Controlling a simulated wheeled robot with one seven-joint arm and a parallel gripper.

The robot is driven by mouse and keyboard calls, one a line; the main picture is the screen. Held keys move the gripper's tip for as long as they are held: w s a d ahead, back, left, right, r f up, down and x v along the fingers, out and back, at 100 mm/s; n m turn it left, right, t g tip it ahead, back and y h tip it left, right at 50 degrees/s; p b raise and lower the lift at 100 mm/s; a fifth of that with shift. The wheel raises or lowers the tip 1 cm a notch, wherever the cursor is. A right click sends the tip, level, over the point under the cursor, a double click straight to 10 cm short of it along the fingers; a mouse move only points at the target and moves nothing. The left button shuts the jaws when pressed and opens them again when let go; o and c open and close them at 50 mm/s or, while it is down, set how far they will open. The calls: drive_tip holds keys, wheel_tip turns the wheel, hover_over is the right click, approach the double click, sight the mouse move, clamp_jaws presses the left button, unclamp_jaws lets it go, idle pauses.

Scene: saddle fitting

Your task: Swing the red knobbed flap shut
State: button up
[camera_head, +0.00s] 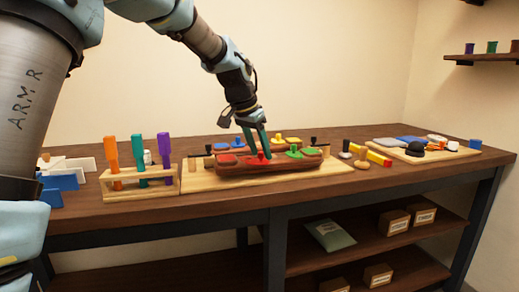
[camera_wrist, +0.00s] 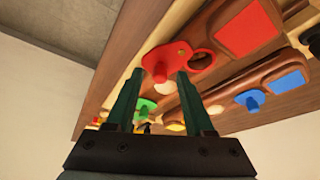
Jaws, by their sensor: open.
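In the head view the red flap (camera_head: 258,160) is at the front of the block (camera_head: 290,170), below my gripper (camera_head: 258,148). I cannot tell whether either finger touches the knob.
A second block behind bears a blue knobbed flap (camera_wrist: 250,98); green (camera_head: 294,152) and yellow (camera_head: 279,139) knobbed flaps show too. A wooden rack (camera_head: 140,188) with colored handles stands left, and a yellow-and-red bar (camera_head: 377,157) lies right. A tray (camera_head: 430,153) of small things is farther right.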

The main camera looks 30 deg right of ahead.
clamp_jaws()
idle(0.4)
